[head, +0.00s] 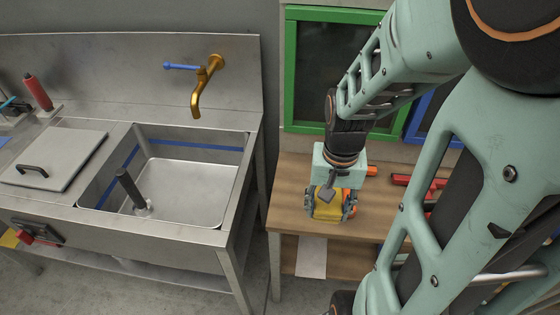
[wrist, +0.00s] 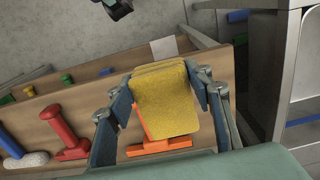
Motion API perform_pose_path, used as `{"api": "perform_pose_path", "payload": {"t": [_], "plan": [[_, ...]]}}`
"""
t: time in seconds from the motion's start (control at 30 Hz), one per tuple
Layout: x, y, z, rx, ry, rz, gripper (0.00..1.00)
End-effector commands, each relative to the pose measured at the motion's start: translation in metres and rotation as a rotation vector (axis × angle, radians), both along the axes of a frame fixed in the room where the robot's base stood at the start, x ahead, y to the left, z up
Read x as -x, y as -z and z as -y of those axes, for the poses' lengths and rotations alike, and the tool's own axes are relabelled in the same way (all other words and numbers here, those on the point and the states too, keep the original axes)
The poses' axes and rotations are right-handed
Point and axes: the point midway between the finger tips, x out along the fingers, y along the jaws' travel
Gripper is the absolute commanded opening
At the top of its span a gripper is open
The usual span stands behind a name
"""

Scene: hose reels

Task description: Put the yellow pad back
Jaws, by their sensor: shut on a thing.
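The yellow pad (wrist: 168,103) sits between the two fingers of my gripper (wrist: 160,92) in the wrist view, with a finger against each side. In the head view my gripper (head: 331,203) points down over the wooden bench, shut on the yellow pad (head: 326,210). An orange T-shaped tool (wrist: 160,147) lies on the bench, partly hidden behind the pad in the wrist view. Its orange end (head: 371,171) shows beside my gripper in the head view. I cannot tell whether the pad touches the bench or the tool.
The wooden bench (head: 285,215) also holds red tools (wrist: 63,131) and a blue tool (wrist: 8,143). A steel sink (head: 185,190) with a brass tap (head: 203,85) stands left of the bench. Green (head: 291,75) and blue frames stand behind. A white sheet (head: 311,257) shows near the bench front.

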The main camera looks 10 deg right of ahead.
Motion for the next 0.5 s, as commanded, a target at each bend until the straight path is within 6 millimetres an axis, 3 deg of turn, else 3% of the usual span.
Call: {"api": "perform_pose_path", "payload": {"t": [0.5], "plan": [[-0.080,0.041,-0.037,-0.002,-0.005,-0.005,0.24]]}}
